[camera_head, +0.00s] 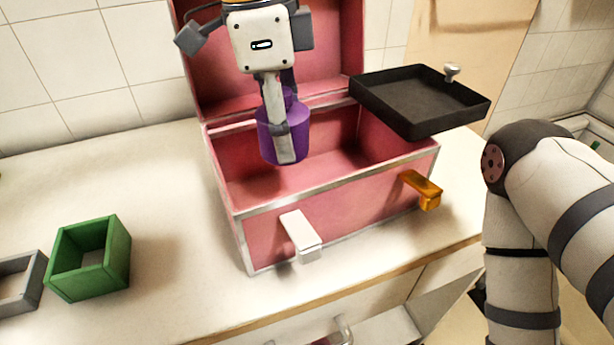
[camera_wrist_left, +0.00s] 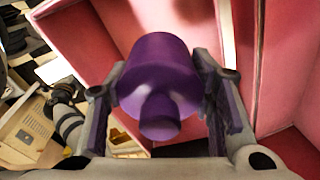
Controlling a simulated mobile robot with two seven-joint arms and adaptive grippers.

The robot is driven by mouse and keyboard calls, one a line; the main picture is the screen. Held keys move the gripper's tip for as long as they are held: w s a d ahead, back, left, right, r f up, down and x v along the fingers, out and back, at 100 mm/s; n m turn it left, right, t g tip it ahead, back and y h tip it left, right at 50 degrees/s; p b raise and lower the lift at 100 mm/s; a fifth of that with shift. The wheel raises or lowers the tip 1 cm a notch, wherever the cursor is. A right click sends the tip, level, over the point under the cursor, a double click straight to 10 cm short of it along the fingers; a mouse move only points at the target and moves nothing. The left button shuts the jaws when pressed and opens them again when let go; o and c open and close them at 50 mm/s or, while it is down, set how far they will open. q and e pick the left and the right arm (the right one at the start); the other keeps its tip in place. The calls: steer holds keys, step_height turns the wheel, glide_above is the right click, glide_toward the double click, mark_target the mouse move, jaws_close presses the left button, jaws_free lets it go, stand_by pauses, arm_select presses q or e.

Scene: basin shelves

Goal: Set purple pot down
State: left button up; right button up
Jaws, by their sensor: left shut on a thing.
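The purple pot (camera_head: 266,131) is in the head view, over the left part of an open pink chest (camera_head: 330,202). My left gripper (camera_head: 283,140) is shut on the pot from above, and a finger covers part of its front. In the left wrist view the pot (camera_wrist_left: 160,75) sits between the two fingers (camera_wrist_left: 165,100), with its narrow knob towards the camera. I cannot tell whether the pot's base touches the chest floor. My right arm (camera_head: 540,190) shows at the right edge, but its gripper is out of view.
A black tray-like lid (camera_head: 420,100) with a knob overhangs the chest's right back corner. A white latch (camera_head: 301,235) and an orange latch (camera_head: 421,188) stick out in front. A green box (camera_head: 90,258) and a grey box (camera_head: 18,285) stand left. The counter between is clear.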

arm_select(q)
steer(key=f, duration=1)
steer(key=shift+s+d, duration=0.15)
steer(key=shift+d, duration=0.25)
steer(key=shift+f, duration=0.15)
steer(key=o, duration=1.2)
steer(key=shift+f, duration=0.1)
steer(key=r, duration=0.4)
steer(key=a+r, duration=0.1)
steer(key=r, duration=0.7)
steer(key=shift+a+r, duration=0.15)
steer(key=shift+a, duration=0.1)
